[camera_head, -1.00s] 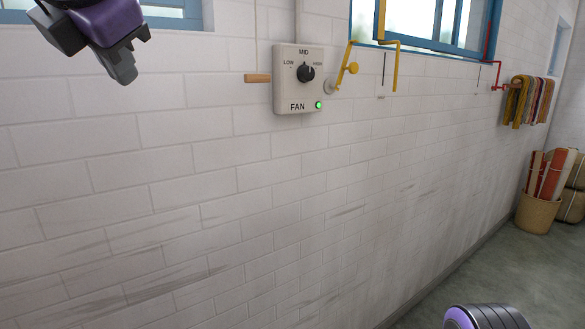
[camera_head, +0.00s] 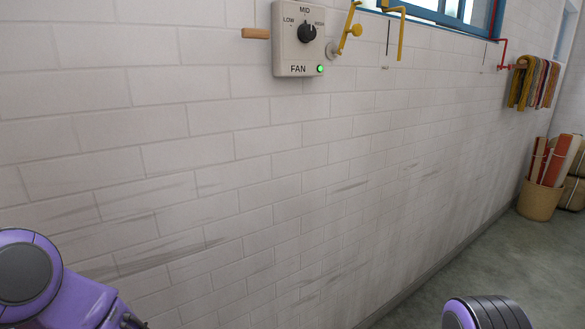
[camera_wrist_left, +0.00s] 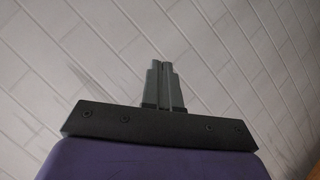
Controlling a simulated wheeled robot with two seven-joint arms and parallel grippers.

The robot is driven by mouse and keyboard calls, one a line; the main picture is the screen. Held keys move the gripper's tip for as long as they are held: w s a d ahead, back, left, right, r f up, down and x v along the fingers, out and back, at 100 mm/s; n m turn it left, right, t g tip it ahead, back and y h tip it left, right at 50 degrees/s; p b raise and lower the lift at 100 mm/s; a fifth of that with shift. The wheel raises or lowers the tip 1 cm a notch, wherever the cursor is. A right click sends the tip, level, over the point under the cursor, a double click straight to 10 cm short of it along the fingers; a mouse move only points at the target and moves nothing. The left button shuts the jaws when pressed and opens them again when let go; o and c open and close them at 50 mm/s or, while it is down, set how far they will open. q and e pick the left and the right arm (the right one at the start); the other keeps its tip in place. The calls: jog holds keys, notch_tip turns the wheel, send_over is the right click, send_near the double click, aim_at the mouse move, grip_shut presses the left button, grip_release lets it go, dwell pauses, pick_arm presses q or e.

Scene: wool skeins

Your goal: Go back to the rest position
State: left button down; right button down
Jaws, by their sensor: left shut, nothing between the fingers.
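My left gripper (camera_wrist_left: 164,84) shows in the left wrist view. Its two grey fingers are shut together with nothing between them, and white wall tiles lie behind. In the head view only my purple left arm (camera_head: 50,285) shows, low at the left edge, apart from the wall controls; its fingers are out of that view. A purple and dark rounded part of mine (camera_head: 485,312) shows at the bottom right. My right gripper is not in view.
A fan control box (camera_head: 304,40) with a knob and a lit green lamp is on the white brick wall (camera_head: 230,190). A yellow lever (camera_head: 347,32) is beside it. Cloths (camera_head: 534,82) hang farther right above a basket of rolls (camera_head: 539,198). Grey floor (camera_head: 470,250) at right is clear.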

pick_arm(q)
jog(key=s+a+f+m+g+b, duration=0.1)
jog(key=s+a+f+g, duration=0.1)
jog(key=s+f, duration=0.6)
jog(key=s+a+f+m+g+b, duration=0.2)
jog(key=s+f, duration=0.6)
jog(key=s, duration=0.4)
jog(key=s+a+f+m+g+b, duration=0.2)
jog(key=s+a+f+g, duration=0.2)
jog(key=s+f, duration=0.4)
jog(key=s+a, duration=0.1)
jog(key=s, duration=0.2)
jog(key=shift+a+f+y, duration=0.25)
jog(key=shift+a+y, duration=0.05)
jog(key=shift+a, duration=0.05)
jog(key=shift+s, duration=0.1)
